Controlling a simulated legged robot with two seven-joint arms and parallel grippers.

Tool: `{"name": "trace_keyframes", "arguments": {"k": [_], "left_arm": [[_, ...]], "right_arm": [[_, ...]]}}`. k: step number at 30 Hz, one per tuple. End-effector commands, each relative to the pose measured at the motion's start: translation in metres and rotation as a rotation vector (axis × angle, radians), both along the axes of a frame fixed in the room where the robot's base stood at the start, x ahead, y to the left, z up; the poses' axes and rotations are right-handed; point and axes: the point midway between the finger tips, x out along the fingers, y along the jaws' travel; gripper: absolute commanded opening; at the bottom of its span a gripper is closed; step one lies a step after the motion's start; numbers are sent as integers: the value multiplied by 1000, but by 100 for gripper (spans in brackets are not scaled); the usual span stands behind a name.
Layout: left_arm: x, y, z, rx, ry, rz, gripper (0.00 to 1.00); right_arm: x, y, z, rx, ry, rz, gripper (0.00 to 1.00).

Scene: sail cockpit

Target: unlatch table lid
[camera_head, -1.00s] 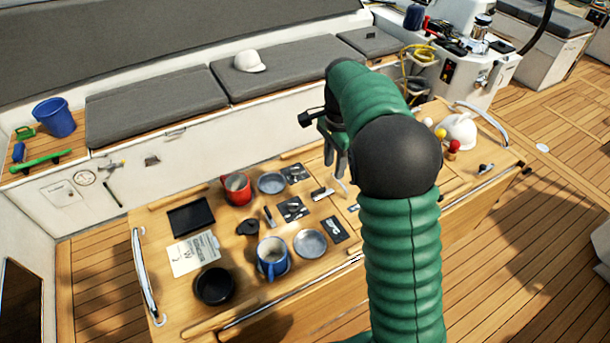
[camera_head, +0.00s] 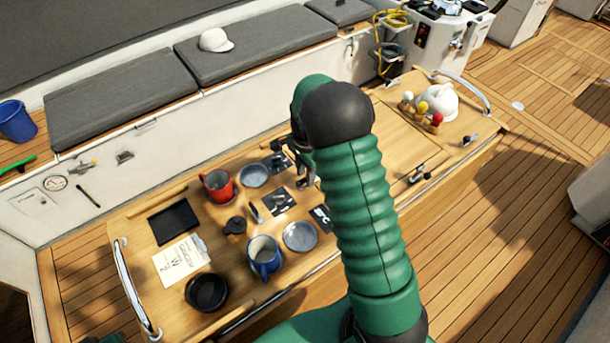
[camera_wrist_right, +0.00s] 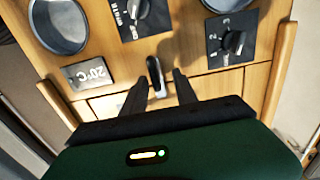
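The wooden table (camera_head: 375,150) has a panel on its right half, with a dark and silver latch-like fitting (camera_head: 417,174) near its front edge and another small fitting (camera_head: 470,139) farther right. My right gripper (camera_head: 308,168) is over the middle of the table, partly hidden by my green arm. Contact with the lever cannot be told. Whether this lever is a lid latch is unclear. My left gripper is not in view.
A red mug (camera_head: 218,187), blue mug (camera_head: 264,256), black bowl (camera_head: 206,291) and metal dish (camera_head: 300,236) stand on the table's left half. Red, yellow and white knobs (camera_head: 422,107) and a white rounded object (camera_head: 440,100) are at the right end.

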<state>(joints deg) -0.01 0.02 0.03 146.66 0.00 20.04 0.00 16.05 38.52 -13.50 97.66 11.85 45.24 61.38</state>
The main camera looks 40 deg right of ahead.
Motion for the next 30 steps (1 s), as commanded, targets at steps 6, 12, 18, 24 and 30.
{"name": "trace_keyframes", "arguments": {"k": [6,12,18,24,30], "left_arm": [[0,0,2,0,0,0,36],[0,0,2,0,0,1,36],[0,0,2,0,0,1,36],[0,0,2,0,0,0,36],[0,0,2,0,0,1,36]], "right_arm": [[0,5,-16,-3,-2,2,35],[1,2,-18,-1,-1,2,35],[1,0,-19,1,-1,2,10],[1,-1,-18,-3,-3,1,0],[1,-2,-17,-5,-3,0,0]]}}
